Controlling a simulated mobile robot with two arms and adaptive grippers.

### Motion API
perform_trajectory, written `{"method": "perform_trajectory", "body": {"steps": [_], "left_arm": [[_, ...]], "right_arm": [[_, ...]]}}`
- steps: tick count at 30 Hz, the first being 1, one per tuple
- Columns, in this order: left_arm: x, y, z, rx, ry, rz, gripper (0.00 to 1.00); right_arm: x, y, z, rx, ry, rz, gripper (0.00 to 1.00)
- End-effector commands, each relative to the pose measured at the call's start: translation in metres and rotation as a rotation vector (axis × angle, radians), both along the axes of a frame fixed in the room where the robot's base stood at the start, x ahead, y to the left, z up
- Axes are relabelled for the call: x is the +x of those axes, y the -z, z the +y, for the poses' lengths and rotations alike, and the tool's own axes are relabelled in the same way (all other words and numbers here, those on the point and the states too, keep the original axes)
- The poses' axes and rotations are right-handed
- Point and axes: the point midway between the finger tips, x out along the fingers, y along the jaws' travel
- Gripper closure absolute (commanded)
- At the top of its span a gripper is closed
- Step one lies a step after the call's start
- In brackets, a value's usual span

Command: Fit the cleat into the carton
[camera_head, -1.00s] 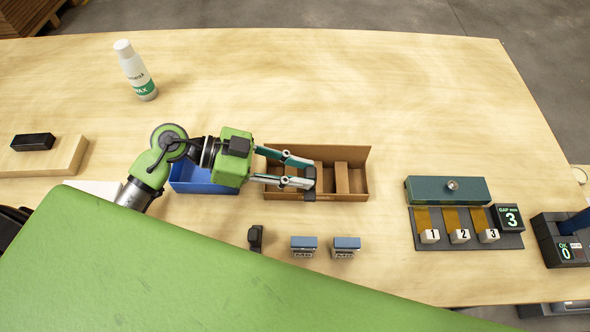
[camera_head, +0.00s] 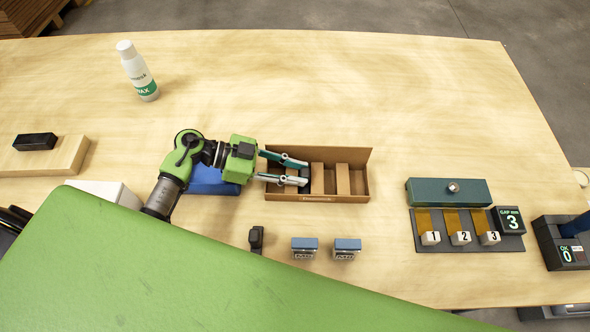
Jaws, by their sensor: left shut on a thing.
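The carton (camera_head: 356,198) is an open brown box in the middle of the table, with two upright brown dividers inside. My left gripper (camera_head: 304,173) reaches in from the left over the carton's left part. Its fingers are shut on a dark cleat (camera_head: 304,177), mostly hidden between the fingertips. The cleat is left of the left divider, within the carton's outline from above. I cannot tell whether it rests on the carton floor. My right gripper is not in view.
A blue bin (camera_head: 207,181) sits under my left wrist. A black part (camera_head: 256,238) and two blue-topped blocks (camera_head: 304,247) stand in front of the carton. A teal box (camera_head: 448,192) and a gap gauge (camera_head: 509,220) are right. A white bottle (camera_head: 138,71) stands behind; the table's back is clear.

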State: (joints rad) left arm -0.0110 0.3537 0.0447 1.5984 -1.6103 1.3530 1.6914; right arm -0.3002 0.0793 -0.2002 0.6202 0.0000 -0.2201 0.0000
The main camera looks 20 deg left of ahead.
Motion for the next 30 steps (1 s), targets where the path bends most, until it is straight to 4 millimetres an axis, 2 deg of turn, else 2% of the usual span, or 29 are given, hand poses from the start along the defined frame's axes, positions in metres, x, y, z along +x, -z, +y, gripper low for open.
{"method": "perform_trajectory", "body": {"steps": [5,6,17,19,23,30], "left_arm": [[0.000,0.002,0.000,0.000,0.000,0.001,1.00],[0.000,0.002,0.000,0.001,0.000,0.000,0.70],[0.000,0.000,0.000,0.000,-0.001,0.000,0.70],[-0.001,-0.003,0.005,0.003,0.000,0.002,0.70],[-0.006,-0.013,0.024,0.004,-0.002,0.004,0.70],[-0.020,-0.032,0.071,0.004,-0.002,0.004,0.70]], "right_arm": [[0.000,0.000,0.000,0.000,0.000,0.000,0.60],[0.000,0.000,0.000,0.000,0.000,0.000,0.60],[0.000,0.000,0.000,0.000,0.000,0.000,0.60],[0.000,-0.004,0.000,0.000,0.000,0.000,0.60],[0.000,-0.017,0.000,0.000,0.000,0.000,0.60],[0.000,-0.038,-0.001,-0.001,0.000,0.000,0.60]]}}
